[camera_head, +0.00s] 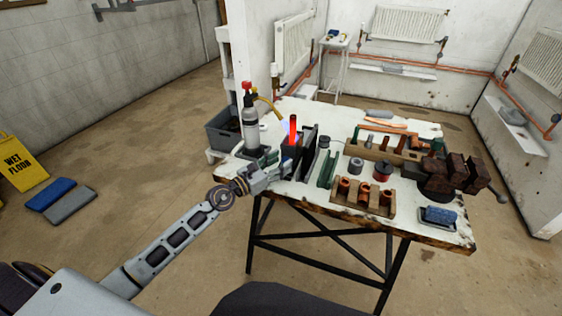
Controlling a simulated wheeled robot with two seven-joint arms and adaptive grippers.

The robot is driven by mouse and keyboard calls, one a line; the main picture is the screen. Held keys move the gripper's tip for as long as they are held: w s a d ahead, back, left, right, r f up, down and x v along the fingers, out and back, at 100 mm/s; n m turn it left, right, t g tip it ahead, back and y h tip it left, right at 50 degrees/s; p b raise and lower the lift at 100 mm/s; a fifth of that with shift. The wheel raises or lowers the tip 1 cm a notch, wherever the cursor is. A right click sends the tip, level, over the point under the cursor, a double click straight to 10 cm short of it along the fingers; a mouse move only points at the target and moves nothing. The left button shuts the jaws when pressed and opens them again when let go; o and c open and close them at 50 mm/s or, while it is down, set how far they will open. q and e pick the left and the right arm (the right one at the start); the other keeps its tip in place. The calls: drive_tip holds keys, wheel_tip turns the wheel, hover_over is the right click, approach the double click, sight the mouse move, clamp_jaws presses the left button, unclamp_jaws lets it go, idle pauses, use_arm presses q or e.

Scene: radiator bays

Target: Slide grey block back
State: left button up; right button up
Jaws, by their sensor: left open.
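My left gripper (287,170) is open at the left front of the workbench (335,128), reaching in from the left. Just beyond its fingers stands a dark grey upright block (309,145), with a red bar (293,130) standing beside it. Whether the fingers touch the block is too small to tell, and its lower part is partly hidden by the gripper. I cannot tell for sure that this is the task's grey block. My right gripper is not in view.
A gas torch bottle (249,128) stands left of the gripper. A green bracket (327,170), a red-and-black spool (382,171) and a wooden rack with copper fittings (362,196) lie to the right. A brown vise (447,175) sits at the right end. The bench's back middle has bare room.

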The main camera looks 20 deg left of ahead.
use_arm(q)
drive_tip(key=shift+w+d, duration=0.25)
drive_tip(key=shift+w, duration=0.15)
drive_tip(key=shift+c, duration=0.4)
clamp_jaws()
